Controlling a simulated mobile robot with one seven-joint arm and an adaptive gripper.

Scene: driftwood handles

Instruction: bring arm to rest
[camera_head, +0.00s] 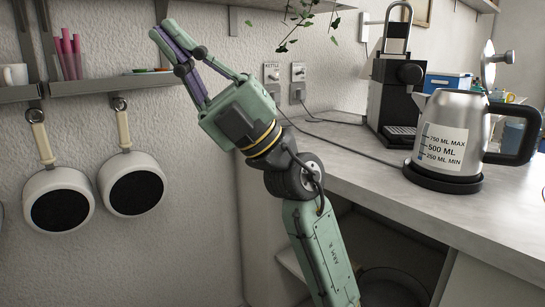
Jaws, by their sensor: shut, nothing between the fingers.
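My gripper (160,32) is at the upper left of the middle in the head view, at the end of my green arm (318,250). Its fingers point up and to the left, in front of the wall. The fingers are shut with nothing between them. The arm rises from the bottom of the picture, in front of the counter's left end, and bends left at the wrist. My gripper appears apart from the counter and the kettle.
A steel kettle (450,112) stands on its black base on the counter (370,165) at right. A coffee machine (395,95) is behind it. Two pans (57,198) hang at left below a shelf (88,87) with pink sticks (68,57). Leaves dangle above.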

